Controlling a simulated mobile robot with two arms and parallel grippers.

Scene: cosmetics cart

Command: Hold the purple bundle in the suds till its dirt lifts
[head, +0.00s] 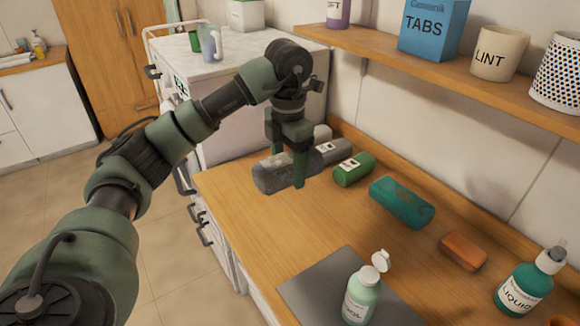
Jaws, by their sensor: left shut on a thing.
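My left gripper (289,160) reaches over the left part of the wooden counter. It is shut on a dull grey-purple rolled bundle (271,178), with a green finger in front of it. The bundle looks mottled and dark, which may be dirt. I cannot tell whether it touches the counter or hangs just above it. No suds or basin show in this view. My right gripper is not in view.
Grey (335,151), green (353,169) and teal (402,202) rolls lie on the wooden counter (310,225). An orange-brown block (463,251), an open-capped bottle (361,298) on a grey mat and a pump bottle (524,288) stand nearer. A shelf (430,60) runs above.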

